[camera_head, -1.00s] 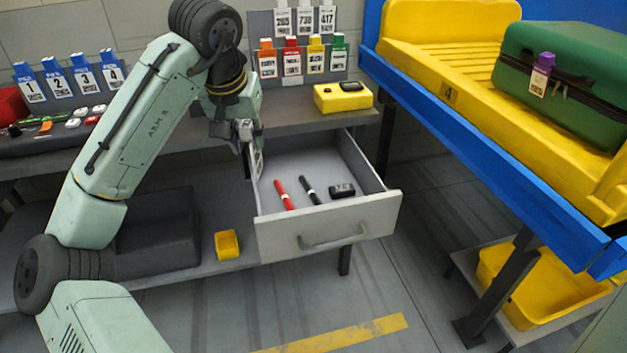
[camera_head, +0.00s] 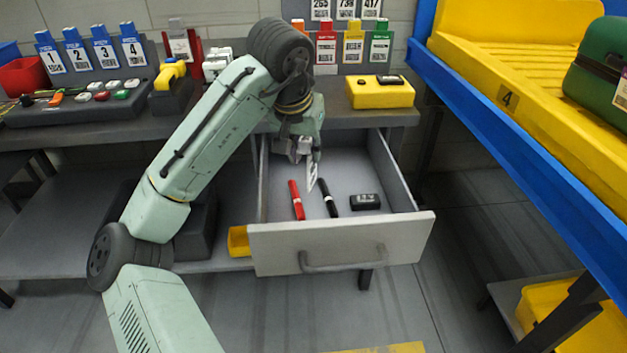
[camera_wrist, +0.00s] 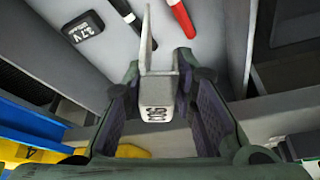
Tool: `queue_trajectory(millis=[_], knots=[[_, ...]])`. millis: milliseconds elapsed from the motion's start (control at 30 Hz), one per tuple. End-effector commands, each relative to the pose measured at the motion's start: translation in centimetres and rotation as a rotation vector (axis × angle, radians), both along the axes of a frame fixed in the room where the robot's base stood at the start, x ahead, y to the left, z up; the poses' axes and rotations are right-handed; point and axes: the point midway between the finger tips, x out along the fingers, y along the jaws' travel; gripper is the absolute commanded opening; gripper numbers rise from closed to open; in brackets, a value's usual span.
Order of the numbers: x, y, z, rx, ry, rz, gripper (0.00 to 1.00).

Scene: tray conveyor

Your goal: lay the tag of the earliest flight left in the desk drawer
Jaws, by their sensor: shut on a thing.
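My gripper (camera_head: 305,152) is over the open desk drawer (camera_head: 340,247). It is shut on a white tag (camera_head: 312,178), which hangs down edge-on inside the drawer space. The wrist view shows the tag (camera_wrist: 157,55) standing between both fingers, with dark print on its near end that I cannot read surely. Whether its lower edge touches the drawer floor I cannot tell. On the drawer floor lie a red pen (camera_head: 297,200), a black pen (camera_head: 328,198) and a small black block (camera_head: 365,202). The back left of the drawer is partly hidden by my arm.
A tag rack with red (camera_head: 326,48), yellow (camera_head: 353,46) and green (camera_head: 380,46) tags stands behind a yellow box (camera_head: 380,93) on the desk. The blue-edged conveyor (camera_head: 500,110) with a yellow tray and green suitcase is at right.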

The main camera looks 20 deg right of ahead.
Motion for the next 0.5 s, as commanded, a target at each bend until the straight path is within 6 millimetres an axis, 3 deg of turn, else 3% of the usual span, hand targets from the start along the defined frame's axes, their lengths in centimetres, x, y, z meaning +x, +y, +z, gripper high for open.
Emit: queue_trajectory(millis=[500], knots=[[0.0,0.0,-5.6,-0.001,-0.001,0.001,0.0]])
